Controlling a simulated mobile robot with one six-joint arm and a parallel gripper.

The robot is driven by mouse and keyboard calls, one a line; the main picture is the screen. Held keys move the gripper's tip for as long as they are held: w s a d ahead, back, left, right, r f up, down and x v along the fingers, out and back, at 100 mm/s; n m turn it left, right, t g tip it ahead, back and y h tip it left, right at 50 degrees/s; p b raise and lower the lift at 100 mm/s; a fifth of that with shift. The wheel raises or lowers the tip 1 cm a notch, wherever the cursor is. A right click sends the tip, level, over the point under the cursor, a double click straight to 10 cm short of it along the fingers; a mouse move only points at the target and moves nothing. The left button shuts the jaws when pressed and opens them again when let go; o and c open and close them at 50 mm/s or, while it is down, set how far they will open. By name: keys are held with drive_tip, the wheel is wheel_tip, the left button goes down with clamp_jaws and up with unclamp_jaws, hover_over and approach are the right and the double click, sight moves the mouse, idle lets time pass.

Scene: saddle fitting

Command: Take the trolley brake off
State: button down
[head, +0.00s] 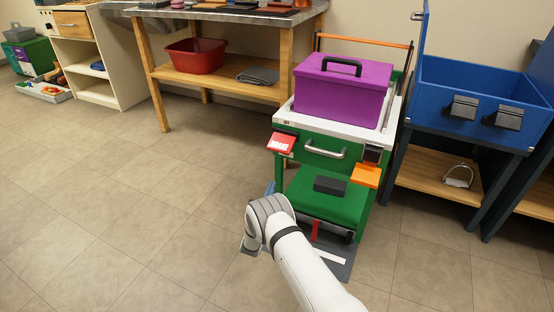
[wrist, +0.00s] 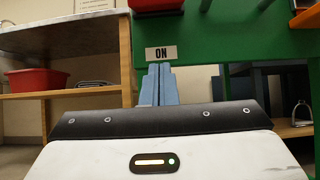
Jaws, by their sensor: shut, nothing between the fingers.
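The green trolley (head: 355,165) stands in front of the right end of the workbench. A red brake paddle (head: 281,143) with white lettering sits on its front left corner. The paddle's underside (wrist: 155,5) shows at the top edge of the wrist view. An "ON" label (wrist: 161,53) is on the green trolley below it. My gripper (wrist: 158,68) is shut and empty, its blue-grey fingertips just below the label in the picture. In the head view my gripper (head: 269,187) is mostly hidden behind my wrist, low and left of the paddle. I cannot tell whether the fingertips touch the trolley.
A purple box (head: 343,90) stands on the trolley top. An orange tab (head: 366,176) sticks out at its front right. A black block (head: 330,185) lies on the lower green part. A blue bin (head: 470,85) stands to the right.

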sight(282, 142)
drive_tip(key=shift+w, duration=0.1)
drive_tip(key=w+d+r+b, duration=0.2)
drive_tip(key=w+r+b, duration=0.2)
drive_tip(key=r, duration=0.6)
drive_tip(key=shift+w+b, duration=0.3)
drive_tip(key=shift+w, duration=0.45)
